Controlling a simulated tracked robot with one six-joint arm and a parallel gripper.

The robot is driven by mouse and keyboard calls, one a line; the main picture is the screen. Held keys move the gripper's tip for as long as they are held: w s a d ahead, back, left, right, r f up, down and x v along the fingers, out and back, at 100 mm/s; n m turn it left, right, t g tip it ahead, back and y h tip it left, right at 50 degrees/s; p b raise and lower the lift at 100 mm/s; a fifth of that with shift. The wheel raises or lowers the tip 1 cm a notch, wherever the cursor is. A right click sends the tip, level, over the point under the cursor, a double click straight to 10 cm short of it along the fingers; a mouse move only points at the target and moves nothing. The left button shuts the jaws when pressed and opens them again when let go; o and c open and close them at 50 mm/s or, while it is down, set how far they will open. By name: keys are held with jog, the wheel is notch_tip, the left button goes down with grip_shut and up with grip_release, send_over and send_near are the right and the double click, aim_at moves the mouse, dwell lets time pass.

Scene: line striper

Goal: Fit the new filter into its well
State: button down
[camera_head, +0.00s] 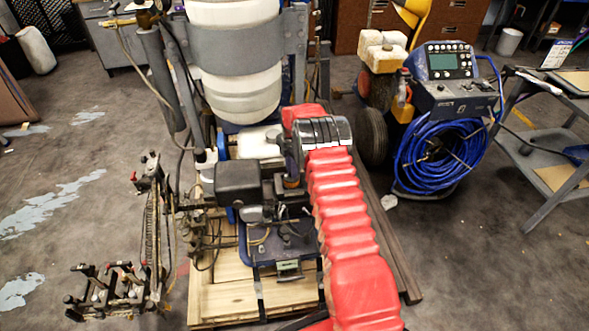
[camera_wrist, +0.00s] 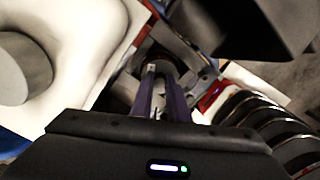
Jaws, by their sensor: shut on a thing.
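My gripper (camera_wrist: 160,80) is shut on the new filter, pointing down at the line striper's engine. In the wrist view its two purplish fingers close around a dark, round part, and most of the filter is hidden. In the head view my red arm reaches from the front, and a small orange-brown band (camera_head: 291,182) shows below the wrist, beside the black engine box (camera_head: 238,184). I cannot tell whether the filter is in its well or above it; I cannot make out the well.
A white tank (camera_wrist: 75,50) with a grey cap lies close left in the wrist view. The black box (camera_wrist: 245,25) is close at upper right. Wooden boards (camera_head: 222,300) lie under the machine. A sprayer with blue hose (camera_head: 440,155) and a cart stand right.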

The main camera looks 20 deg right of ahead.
jog(key=shift+f, duration=0.1)
jog(key=c, duration=1.6)
grip_release()
jog(key=shift+c, duration=0.2)
jog(key=o, duration=0.3)
jog(key=shift+o, duration=0.2)
jog(key=shift+w, duration=0.1)
jog(key=shift+r, duration=3.55)
